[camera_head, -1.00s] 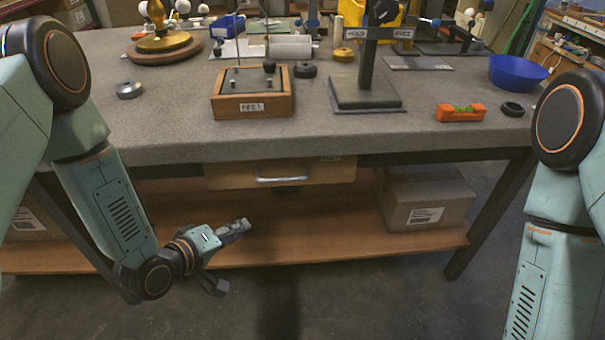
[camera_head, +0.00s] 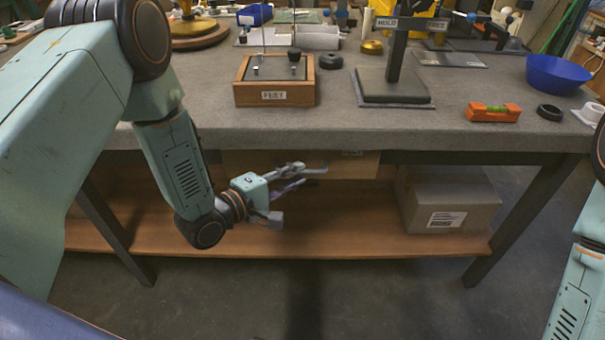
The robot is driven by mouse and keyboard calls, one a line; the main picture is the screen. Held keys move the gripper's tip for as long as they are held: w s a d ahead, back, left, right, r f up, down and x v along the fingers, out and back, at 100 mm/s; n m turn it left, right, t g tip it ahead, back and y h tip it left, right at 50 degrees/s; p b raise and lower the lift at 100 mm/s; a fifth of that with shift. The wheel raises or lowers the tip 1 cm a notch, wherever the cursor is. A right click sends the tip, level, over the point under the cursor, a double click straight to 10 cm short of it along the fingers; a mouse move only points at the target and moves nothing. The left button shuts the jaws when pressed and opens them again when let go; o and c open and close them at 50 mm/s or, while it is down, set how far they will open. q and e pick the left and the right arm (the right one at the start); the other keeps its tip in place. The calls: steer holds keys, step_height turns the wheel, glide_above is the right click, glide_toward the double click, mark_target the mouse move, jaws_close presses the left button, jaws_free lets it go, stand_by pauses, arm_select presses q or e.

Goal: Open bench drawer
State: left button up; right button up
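The wooden bench drawer (camera_head: 358,166) sits under the front edge of the grey bench top and looks closed. Its metal handle (camera_head: 316,171) shows only in part, because my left gripper overlaps it in the picture. My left gripper (camera_head: 289,194) is open, in front of the drawer and below the bench edge. Its upper finger is close to the handle and its lower finger hangs lower, apart from it. I cannot tell whether the upper finger touches the handle. My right gripper is out of view; only part of my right arm shows at the right edge.
The bench top (camera_head: 440,130) holds a wooden box labelled FEET (camera_head: 273,97), a stand (camera_head: 392,80), an orange level (camera_head: 493,112) and a blue bowl (camera_head: 557,74). A cardboard box (camera_head: 447,200) stands on the lower shelf (camera_head: 340,238). The floor in front is clear.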

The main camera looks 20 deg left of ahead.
arm_select(q)
steer(key=shift+x, duration=1.45)
steer(key=shift+r, duration=0.1)
steer(key=shift+c, duration=0.3)
jaws_close()
